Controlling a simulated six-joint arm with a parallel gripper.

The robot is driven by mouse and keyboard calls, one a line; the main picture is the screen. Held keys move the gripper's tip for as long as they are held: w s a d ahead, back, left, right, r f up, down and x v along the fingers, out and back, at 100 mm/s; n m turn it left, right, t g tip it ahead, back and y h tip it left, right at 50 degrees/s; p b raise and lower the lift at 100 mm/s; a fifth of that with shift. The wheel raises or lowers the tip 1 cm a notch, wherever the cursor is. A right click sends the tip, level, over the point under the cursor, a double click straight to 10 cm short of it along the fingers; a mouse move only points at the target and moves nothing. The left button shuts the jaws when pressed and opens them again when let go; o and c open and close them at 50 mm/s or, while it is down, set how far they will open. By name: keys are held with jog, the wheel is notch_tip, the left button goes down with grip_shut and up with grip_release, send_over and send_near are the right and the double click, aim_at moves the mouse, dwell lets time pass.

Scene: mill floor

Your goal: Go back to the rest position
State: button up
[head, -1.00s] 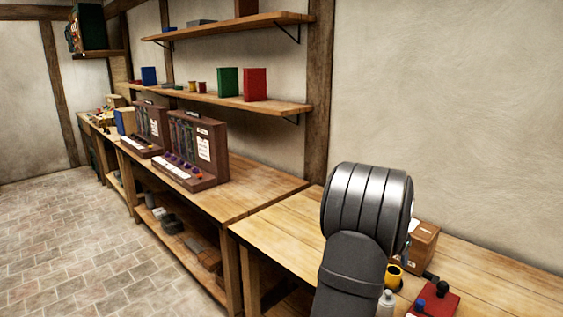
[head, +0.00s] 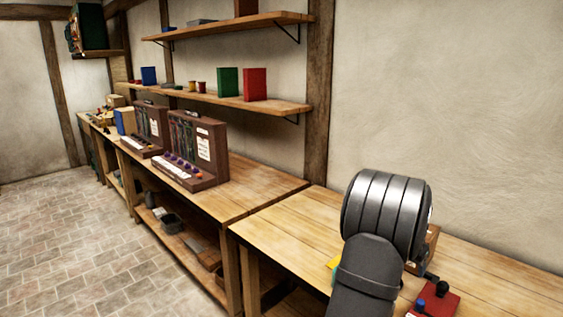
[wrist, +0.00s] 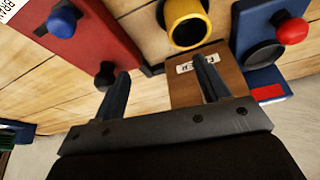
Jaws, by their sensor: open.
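My gripper (wrist: 160,87) shows in the wrist view with its two fingers spread apart and nothing between them. It hangs over the near workbench (head: 285,218), above a wooden box with a small label (wrist: 220,75). A yellow cup-like thing (wrist: 187,22) with a dark inside lies just beyond the fingertips. In the head view my arm's grey links cover the gripper and much of the bench's right part.
A red box with a blue knob and a black knob (wrist: 85,30) lies at left in the wrist view. A blue box with a red knob (wrist: 262,20) is at right. Wall shelves (head: 215,90) and two upright panels (head: 195,145) stand farther left. The bench's left part is clear.

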jog(key=s+d+r, duration=0.4)
jog(key=s+r, duration=0.1)
jog(key=s, duration=0.2)
jog(key=w+a+f+m+g, duration=0.1)
jog(key=w+a+f+m, duration=0.1)
jog(key=a, duration=0.7)
jog(key=w+a+f+m+g+h, duration=0.1)
jog(key=w+a+f+m+g, duration=0.1)
jog(key=a+m, duration=0.4)
jog(key=shift+w+a+f, duration=0.55)
jog(key=shift+a+f, duration=0.45)
jog(key=shift+a, duration=0.65)
jog(key=shift+o, duration=0.2)
jog(key=o, duration=0.7)
jog(key=shift+c, duration=0.2)
jog(key=s+d+r+m+t, duration=0.15)
jog(key=s+r+m, duration=0.3)
jog(key=r, duration=0.55)
jog(key=s+d+r+m, duration=0.35)
jog(key=s+r, duration=0.25)
jog(key=r, duration=0.3)
jog(key=s+x, duration=0.1)
jog(key=x, duration=0.8)
jog(key=shift+w+f+m, duration=0.25)
jog(key=shift+w+m, duration=0.05)
jog(key=shift+w, duration=0.15)
